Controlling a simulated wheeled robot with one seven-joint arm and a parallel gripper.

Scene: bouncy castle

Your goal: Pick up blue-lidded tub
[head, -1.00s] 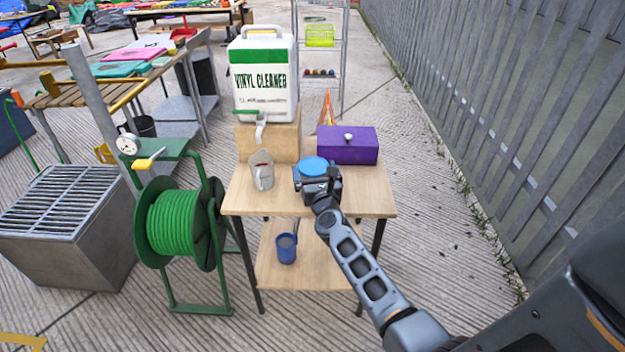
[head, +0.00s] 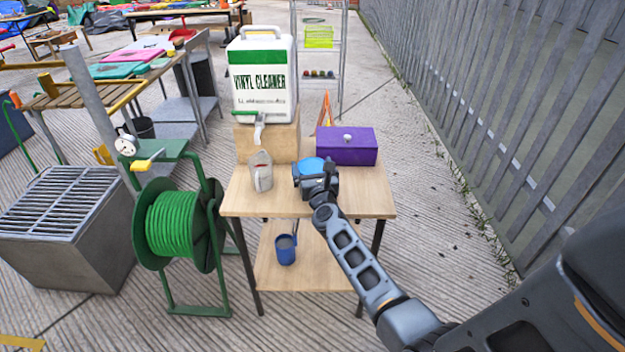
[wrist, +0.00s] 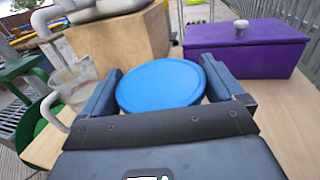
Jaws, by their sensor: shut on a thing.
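The blue-lidded tub shows its round blue lid in the head view (head: 311,165) and large in the wrist view (wrist: 160,85). It is at the small wooden table (head: 345,203), near the middle of its top. My gripper (head: 316,178) is shut on the tub, with one finger on each side of the lid, as the wrist view (wrist: 160,90) shows. The tub's body is hidden behind my gripper, so I cannot tell whether its base touches the table.
A clear jug (head: 261,171) stands left of the tub. A purple box (head: 347,146) is behind right. A vinyl cleaner container (head: 262,78) stands on a wooden block (head: 268,141) behind left. A blue mug (head: 286,249) is on the lower shelf. A metal fence (head: 500,100) runs along the right.

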